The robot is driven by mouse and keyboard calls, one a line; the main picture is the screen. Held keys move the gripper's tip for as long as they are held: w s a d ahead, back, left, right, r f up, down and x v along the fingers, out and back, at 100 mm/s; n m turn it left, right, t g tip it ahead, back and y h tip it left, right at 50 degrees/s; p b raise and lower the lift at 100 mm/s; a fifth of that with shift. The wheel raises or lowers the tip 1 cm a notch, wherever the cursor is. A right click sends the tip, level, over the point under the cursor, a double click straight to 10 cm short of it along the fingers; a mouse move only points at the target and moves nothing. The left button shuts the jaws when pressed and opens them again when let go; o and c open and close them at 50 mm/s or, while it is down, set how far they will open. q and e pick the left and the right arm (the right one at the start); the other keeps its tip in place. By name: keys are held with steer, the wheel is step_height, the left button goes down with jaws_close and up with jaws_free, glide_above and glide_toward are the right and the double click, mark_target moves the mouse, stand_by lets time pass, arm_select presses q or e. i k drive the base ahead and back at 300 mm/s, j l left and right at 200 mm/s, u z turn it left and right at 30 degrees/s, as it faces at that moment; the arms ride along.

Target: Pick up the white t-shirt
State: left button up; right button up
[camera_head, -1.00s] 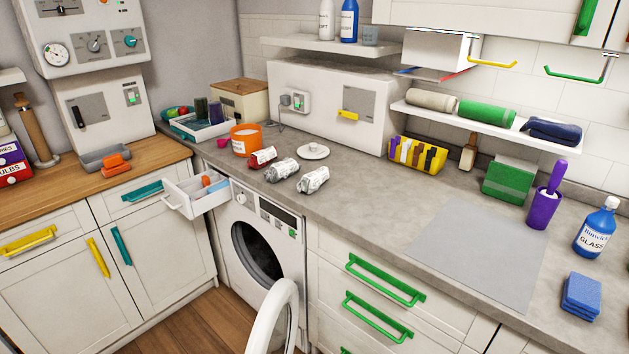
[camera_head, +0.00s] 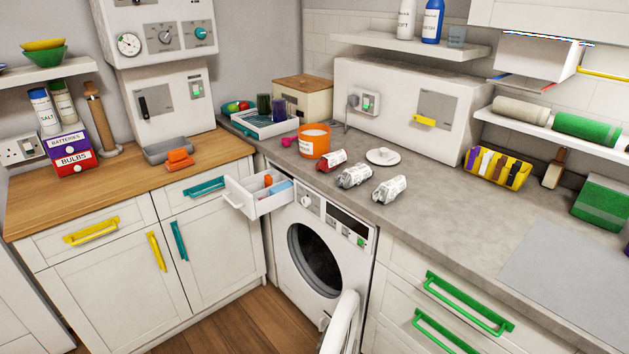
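I cannot make out a white t-shirt anywhere in view. The white front-loading machine (camera_head: 312,230) stands under the counter in the corner. Its round door (camera_head: 345,325) is swung open toward me and is cut off by the bottom edge. The drum opening (camera_head: 315,260) is dark, and I cannot tell what is inside. Crumpled greyish bundles with print (camera_head: 355,175) lie on the counter above, beside a small red one (camera_head: 331,160). Neither of my grippers is in view.
A drawer (camera_head: 262,196) with orange and blue items sticks out left of the machine. An orange tub (camera_head: 314,142) and a white lid (camera_head: 383,156) stand on the grey counter (camera_head: 450,220). Wooden floor (camera_head: 235,320) shows in front of the cabinets.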

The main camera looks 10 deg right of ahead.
mark_target(387, 191)
steer(key=i+j+u, duration=0.2)
steer(key=u, duration=0.2)
steer(key=i+j+u, duration=0.2)
steer(key=u, duration=0.25)
steer(key=i+j+u, duration=0.25)
steer(key=u, duration=0.15)
steer(key=i+j+z, duration=0.1)
steer(key=i+z, duration=0.15)
steer(key=i+j+z, duration=0.25)
steer(key=i, duration=0.2)
steer(key=i+l+z, duration=0.1)
steer(key=z, duration=0.4)
steer(key=i+z, duration=0.2)
steer(key=z, duration=0.3)
steer(key=i+z, duration=0.15)
steer(key=z, duration=0.3)
steer(key=i+j+z, duration=0.15)
steer(key=z, duration=0.35)
